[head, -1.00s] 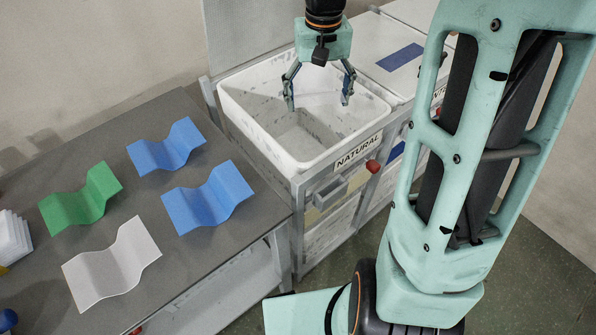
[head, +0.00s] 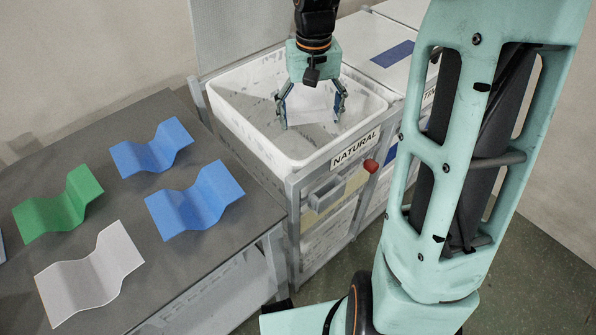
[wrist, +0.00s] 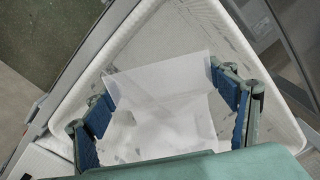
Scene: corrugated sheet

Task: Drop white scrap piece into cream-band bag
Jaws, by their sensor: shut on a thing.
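My gripper (head: 311,115) is over the open white bin marked NATURAL (head: 262,145), its fingers reaching below rim height in the picture. It is shut on a white scrap piece (head: 306,101), pale against the white interior. In the wrist view the thin white piece (wrist: 165,90) spans between the two blue-padded fingers of my gripper (wrist: 165,112), above the bin's interior. I cannot tell how far the piece is above the bin's floor.
A grey table (head: 100,135) at left holds a white corrugated sheet (head: 90,275), a green one (head: 58,206) and two blue ones (head: 152,148) (head: 195,200). A lidded bin with a blue patch (head: 392,54) adjoins on the right. A red knob (head: 371,166) juts from the stand.

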